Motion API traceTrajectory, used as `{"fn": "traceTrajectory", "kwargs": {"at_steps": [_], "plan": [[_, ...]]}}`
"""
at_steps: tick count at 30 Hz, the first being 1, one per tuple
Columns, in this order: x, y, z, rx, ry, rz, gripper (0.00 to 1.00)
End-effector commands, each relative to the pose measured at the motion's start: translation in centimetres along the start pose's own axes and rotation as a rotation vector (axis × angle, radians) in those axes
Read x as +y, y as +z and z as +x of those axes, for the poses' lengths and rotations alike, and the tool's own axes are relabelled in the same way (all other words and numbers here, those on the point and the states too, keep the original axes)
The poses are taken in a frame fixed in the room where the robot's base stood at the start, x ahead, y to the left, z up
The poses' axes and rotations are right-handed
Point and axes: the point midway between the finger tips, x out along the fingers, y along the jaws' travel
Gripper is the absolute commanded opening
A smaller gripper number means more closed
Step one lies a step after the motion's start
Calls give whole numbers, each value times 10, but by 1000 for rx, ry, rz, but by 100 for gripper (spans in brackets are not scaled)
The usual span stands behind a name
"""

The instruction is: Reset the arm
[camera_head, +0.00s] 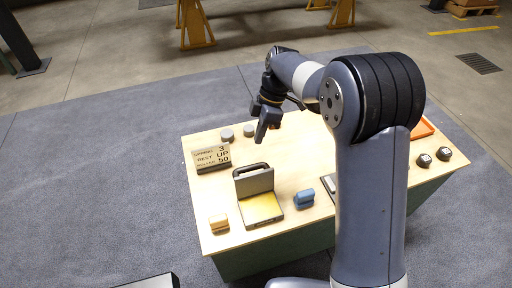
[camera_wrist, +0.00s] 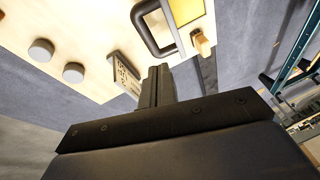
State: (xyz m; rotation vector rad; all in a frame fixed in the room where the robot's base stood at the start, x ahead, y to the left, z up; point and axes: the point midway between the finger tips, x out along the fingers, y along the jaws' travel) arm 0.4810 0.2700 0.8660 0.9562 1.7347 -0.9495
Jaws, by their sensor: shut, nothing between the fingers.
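My gripper (camera_head: 263,130) hangs above the wooden-topped table (camera_head: 290,215), over its far part, apart from the things on it. Its fingers are together with nothing between them; they also show in the wrist view (camera_wrist: 155,88). My arm reaches across the table from the right in the head view. Below and in front of the gripper stands a grey and yellow hinged block with a dark handle (camera_head: 256,185). A sign (camera_head: 212,159) with lettering such as "UP" and "50" stands to its left.
The table also bears two grey round knobs (camera_head: 227,135), an orange-yellow block (camera_head: 219,223), a blue block (camera_head: 304,198), two dark-sided knobs (camera_head: 424,160) and an orange tray (camera_head: 425,127). Yellow stands (camera_head: 195,25) are far behind. The floor left of the table is clear.

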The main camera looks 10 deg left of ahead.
Motion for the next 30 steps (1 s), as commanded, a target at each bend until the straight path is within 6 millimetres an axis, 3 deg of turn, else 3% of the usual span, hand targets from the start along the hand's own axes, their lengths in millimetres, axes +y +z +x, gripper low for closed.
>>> {"fn": "traceTrajectory", "kwargs": {"at_steps": [6,19,23,30], "plan": [[1,0,-24,0,1,0,0],[1,0,-25,0,-1,0,0],[0,0,-15,0,-3,0,0],[-2,0,28,-1,-6,1,0]]}}
